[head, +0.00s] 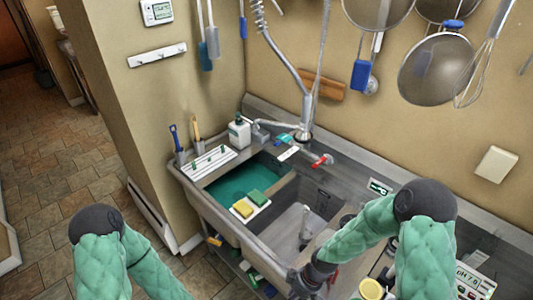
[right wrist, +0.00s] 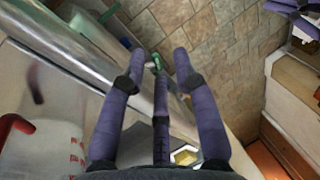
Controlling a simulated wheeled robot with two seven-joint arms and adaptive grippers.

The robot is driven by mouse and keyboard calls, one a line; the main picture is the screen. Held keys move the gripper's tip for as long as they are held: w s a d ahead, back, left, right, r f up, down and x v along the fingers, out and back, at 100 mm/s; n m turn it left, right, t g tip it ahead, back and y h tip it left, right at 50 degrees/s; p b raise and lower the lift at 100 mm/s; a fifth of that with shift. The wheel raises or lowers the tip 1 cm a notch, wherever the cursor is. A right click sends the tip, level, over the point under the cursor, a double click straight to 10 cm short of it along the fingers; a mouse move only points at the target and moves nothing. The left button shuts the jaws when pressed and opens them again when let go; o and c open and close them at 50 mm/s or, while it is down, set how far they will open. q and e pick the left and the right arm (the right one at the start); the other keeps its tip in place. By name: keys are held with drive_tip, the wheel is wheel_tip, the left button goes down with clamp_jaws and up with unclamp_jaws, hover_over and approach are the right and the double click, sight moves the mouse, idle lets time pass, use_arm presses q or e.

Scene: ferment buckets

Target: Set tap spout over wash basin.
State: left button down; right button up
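The sink has a left basin (head: 226,187) holding teal liquid and a right basin (head: 283,222) with a grey object in it. The metal tap (head: 304,135) stands on the back ledge. Its spout (head: 277,125) appears to point left along the back of the sink, toward the soap bottle; its exact end is hard to make out. A red lever (head: 322,160) sits right of the tap base. My right gripper (head: 303,284) is low at the sink's front, away from the tap. In the right wrist view its fingers (right wrist: 158,58) are apart and empty. My left gripper is out of view.
A white soap bottle (head: 239,132) and brush holders stand at the back left. A hose hangs above the tap. Strainers (head: 437,70) hang on the wall. The floor (head: 60,165) at left is clear.

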drive_tip(key=s+a+f+m+b, duration=0.1)
drive_tip(key=s+f+m+b, duration=0.1)
drive_tip(key=f+b, duration=0.3)
drive_tip(key=s+a+f+m+b, duration=0.1)
drive_tip(key=f+m+b, duration=0.3)
drive_tip(key=f, duration=0.6)
drive_tip(key=s+f+m+t+b, duration=0.1)
drive_tip(key=s+f+m+b, duration=0.2)
drive_tip(key=f+b, duration=0.3)
wheel_tip(320, 180, down, 2)
drive_tip(key=shift+s+a+f+m+b, duration=0.1)
drive_tip(key=shift+s+a+m+b, duration=0.25)
drive_tip(key=shift+m, duration=0.25)
drive_tip(key=shift+w+a, duration=0.1)
